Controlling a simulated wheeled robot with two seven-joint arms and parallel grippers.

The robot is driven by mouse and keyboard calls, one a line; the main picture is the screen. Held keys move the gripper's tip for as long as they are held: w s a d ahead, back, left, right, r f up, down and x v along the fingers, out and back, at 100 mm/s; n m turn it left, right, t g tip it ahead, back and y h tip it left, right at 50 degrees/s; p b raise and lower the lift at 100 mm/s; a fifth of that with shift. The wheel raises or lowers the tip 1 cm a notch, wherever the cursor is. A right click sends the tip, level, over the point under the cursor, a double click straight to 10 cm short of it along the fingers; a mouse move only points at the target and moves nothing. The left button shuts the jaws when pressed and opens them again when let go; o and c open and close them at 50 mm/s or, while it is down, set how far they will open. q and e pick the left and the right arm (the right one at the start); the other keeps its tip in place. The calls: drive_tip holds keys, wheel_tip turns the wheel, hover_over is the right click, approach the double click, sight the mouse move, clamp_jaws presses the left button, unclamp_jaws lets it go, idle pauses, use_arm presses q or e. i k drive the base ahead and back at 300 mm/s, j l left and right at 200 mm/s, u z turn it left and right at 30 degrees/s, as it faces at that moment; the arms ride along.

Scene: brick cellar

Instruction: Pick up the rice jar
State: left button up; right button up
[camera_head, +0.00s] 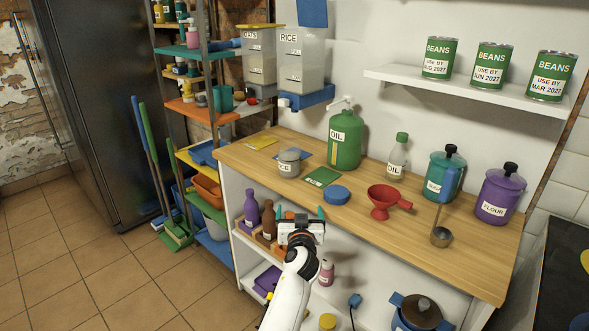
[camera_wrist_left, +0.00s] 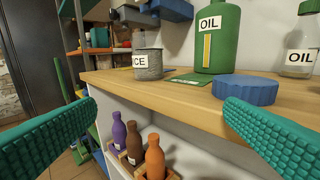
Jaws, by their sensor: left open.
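The rice jar (camera_head: 289,162) is a small grey speckled jar without a visible lid, standing upright on the wooden counter (camera_head: 440,267). Its white label faces the front left and is partly readable. In the left wrist view the jar (camera_wrist_left: 149,66) stands near the counter edge, between my fingers in the picture but farther off. My left gripper (camera_head: 301,214) has teal ribbed fingers, open and empty, in front of the counter's front edge and apart from the jar. My right gripper is not in view.
A blue round lid (camera_head: 337,195), a green card (camera_head: 322,177) and a green oil jug (camera_head: 345,139) stand or lie right of the jar. A red funnel (camera_head: 387,201) is farther right. A wall-mounted rice dispenser (camera_head: 301,62) hangs behind.

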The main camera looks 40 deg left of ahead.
sight(290, 162)
drive_tip(key=i+j, duration=0.2)
drive_tip(key=j, duration=0.15)
drive_tip(key=i+j, duration=0.2)
drive_tip(key=j, duration=0.15)
drive_tip(key=i+j, duration=0.2)
drive_tip(key=j, duration=0.15)
drive_tip(key=z, duration=0.05)
